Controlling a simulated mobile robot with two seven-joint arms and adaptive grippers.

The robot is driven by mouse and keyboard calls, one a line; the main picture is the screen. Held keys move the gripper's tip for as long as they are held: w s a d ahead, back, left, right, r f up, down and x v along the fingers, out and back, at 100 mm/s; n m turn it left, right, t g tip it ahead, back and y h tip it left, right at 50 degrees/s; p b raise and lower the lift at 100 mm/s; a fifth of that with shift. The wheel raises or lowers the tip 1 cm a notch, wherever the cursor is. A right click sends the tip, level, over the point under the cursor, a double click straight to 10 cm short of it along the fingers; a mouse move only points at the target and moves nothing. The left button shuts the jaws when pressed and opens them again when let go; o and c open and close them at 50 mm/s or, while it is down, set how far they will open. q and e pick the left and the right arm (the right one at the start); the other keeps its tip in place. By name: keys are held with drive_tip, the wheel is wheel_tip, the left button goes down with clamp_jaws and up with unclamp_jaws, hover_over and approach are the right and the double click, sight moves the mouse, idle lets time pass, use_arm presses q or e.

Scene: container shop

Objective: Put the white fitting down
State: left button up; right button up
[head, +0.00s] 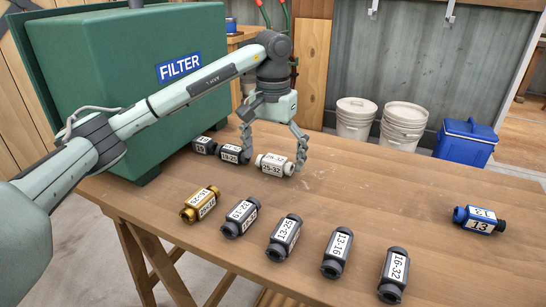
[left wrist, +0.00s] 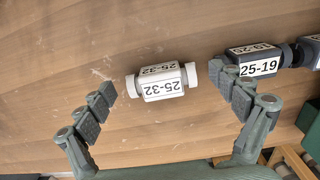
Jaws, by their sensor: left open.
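The white fitting (head: 274,164), labelled 25-32, lies on its side on the wooden table (head: 370,190) near the green filter box. My left gripper (head: 273,160) is open, with one finger on either side of the fitting's ends. In the left wrist view the white fitting (left wrist: 161,82) lies between and a little beyond the spread fingertips (left wrist: 160,90), with gaps at both ends. My right gripper is in neither view.
Two dark fittings, one labelled 25-19 (left wrist: 258,66), lie close beside my left gripper's finger. The green filter box (head: 130,80) stands behind them. A gold fitting (head: 200,204) and several grey fittings (head: 284,238) line the front. A blue fitting (head: 480,220) lies far right.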

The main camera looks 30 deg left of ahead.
sight(273, 160)
use_arm(q)
drive_tip(key=shift+r, duration=0.15)
wheel_tip(273, 160, up, 2)
drive_tip(key=shift+r, duration=0.2)
wheel_tip(273, 160, up, 4)
drive_tip(key=shift+r, duration=0.1)
drive_tip(key=shift+r+p, duration=0.7)
drive_tip(key=shift+r, duration=2)
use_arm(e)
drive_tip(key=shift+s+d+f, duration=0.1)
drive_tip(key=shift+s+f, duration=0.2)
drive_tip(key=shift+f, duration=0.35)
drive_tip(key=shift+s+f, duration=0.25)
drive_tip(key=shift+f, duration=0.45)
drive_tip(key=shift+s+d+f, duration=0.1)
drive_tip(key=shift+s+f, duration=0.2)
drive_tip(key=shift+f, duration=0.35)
